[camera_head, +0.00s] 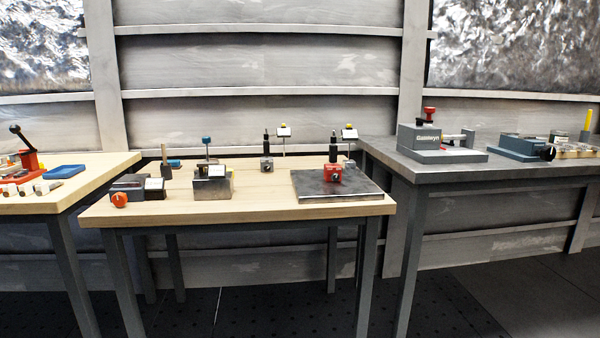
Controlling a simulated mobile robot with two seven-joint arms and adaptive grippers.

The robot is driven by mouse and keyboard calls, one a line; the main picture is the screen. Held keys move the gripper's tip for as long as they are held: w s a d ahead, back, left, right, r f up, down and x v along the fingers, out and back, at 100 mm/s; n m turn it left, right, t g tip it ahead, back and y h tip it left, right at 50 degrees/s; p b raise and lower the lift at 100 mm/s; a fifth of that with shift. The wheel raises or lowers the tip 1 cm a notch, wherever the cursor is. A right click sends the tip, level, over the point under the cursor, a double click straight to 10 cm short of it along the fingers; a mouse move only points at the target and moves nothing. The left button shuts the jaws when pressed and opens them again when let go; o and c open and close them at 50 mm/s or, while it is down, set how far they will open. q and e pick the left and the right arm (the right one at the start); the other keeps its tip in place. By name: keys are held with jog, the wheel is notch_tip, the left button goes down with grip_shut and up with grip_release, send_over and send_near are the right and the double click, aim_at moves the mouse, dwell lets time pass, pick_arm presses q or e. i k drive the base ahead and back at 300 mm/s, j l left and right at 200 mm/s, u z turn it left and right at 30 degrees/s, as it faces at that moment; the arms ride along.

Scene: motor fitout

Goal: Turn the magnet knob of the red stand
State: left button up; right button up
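The red stand (333,173) is a small red block with a dark knob on its front face. A black upright post (333,150) rises from it. It stands on a dark grey metal plate (360,190) at the right of the middle wooden table. Which way the knob points is too small to tell. Neither of my grippers shows in the head view.
The middle table (250,207) also bears a grey stand (267,163), a metal block (211,185) and a device with an orange knob (119,200). A grey bench (470,173) stands right, another wooden table (90,180) left. Floor in front is clear.

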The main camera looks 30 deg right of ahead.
aim_at(335, 176)
jog(key=l+u, duration=0.3)
jog(key=l, duration=0.25)
jog(key=l+u, duration=0.35)
jog(key=l, duration=0.15)
jog(key=l+u, duration=0.1)
jog(key=l, duration=0.3)
jog(key=k+l+u, duration=0.15)
jog(key=l, duration=0.2)
jog(key=k+l+u, duration=0.1)
jog(key=l, duration=0.25)
jog(key=k+l, duration=0.1)
jog(key=l, duration=0.25)
jog(key=k+l+u, duration=0.1)
jog(key=l, duration=0.3)
jog(key=k+l, duration=0.1)
jog(key=l, duration=0.25)
